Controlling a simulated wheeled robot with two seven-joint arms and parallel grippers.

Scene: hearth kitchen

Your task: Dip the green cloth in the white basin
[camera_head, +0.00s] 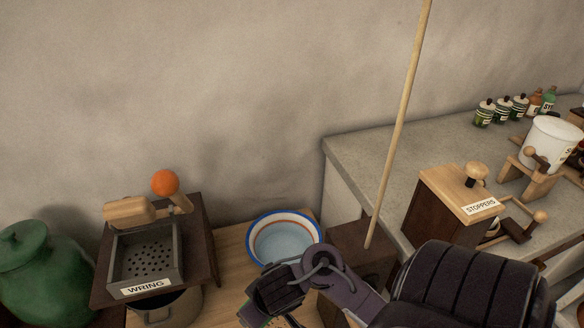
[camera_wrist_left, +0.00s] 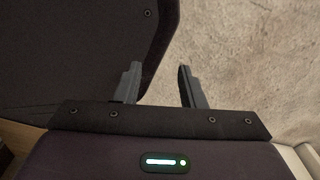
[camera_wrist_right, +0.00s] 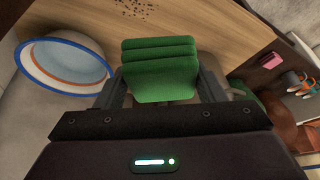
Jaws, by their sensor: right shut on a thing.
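The white basin (camera_head: 285,219) has a blue rim and an orange band inside, and stands on the wooden surface with pale bluish water in it. It also shows at the left of the right wrist view (camera_wrist_right: 68,48). My right gripper (camera_wrist_right: 160,92) is shut on the folded green cloth (camera_wrist_right: 160,65), which lies in layers between its fingers. In the head view the right gripper (camera_head: 262,312) is at the front of the basin, low in the picture, and mostly hides the cloth. My left gripper (camera_wrist_left: 158,82) is open and empty, and is out of the head view.
Left of the basin is a dark tray with a perforated box labelled WRING (camera_head: 147,287) and an orange knob (camera_head: 165,182). A green jar (camera_head: 38,275) stands far left. A tall wooden pole (camera_head: 400,120) rises right of the basin. A STOPPERS box (camera_head: 440,212) is on the counter.

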